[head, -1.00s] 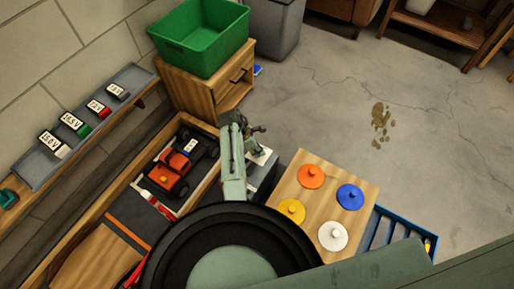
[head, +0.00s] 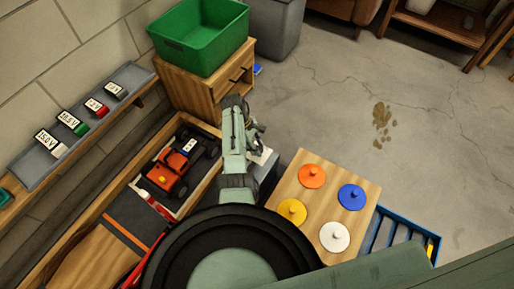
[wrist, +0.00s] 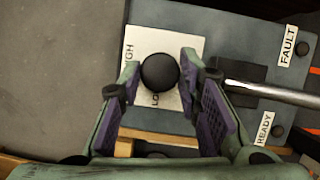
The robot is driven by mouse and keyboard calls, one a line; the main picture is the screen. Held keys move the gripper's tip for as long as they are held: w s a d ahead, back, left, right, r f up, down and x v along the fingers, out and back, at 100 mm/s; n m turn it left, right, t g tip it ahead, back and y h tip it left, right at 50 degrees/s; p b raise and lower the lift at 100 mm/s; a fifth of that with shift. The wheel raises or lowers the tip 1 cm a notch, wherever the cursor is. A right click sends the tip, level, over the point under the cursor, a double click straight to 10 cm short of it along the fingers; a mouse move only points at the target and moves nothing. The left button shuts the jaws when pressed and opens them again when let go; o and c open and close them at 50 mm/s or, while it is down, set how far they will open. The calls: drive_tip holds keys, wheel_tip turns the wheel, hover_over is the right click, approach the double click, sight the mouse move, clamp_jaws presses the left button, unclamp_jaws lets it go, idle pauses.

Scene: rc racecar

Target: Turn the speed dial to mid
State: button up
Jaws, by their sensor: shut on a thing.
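The speed dial is a round black knob (wrist: 160,72) on a white label plate (wrist: 190,45), with the word ending "GH" and the start of "LO" showing beside it. My gripper (wrist: 160,85) is shut on the knob, one finger on each side. The knob hides part of the plate, and I cannot tell its setting. In the head view my gripper (head: 257,130) is over the grey control box (head: 265,180), and my arm hides much of it.
A metal rod (wrist: 270,92) and the FAULT (wrist: 288,46) and READY (wrist: 263,128) labels are beside the dial. An orange car (head: 172,170) lies in the bay at left. A wooden board with coloured discs (head: 325,205) stands at right, and a green bin (head: 200,40) behind.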

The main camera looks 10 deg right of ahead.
drive_tip(key=shift+m, duration=0.6)
drive_tip(key=shift+b, duration=0.35)
drive_tip(key=o, duration=1.1)
drive_tip(key=shift+o, duration=0.2)
drive_tip(key=v, duration=1.2)
drive_tip(key=shift+w+d, duration=0.2)
drive_tip(key=shift+d, duration=0.05)
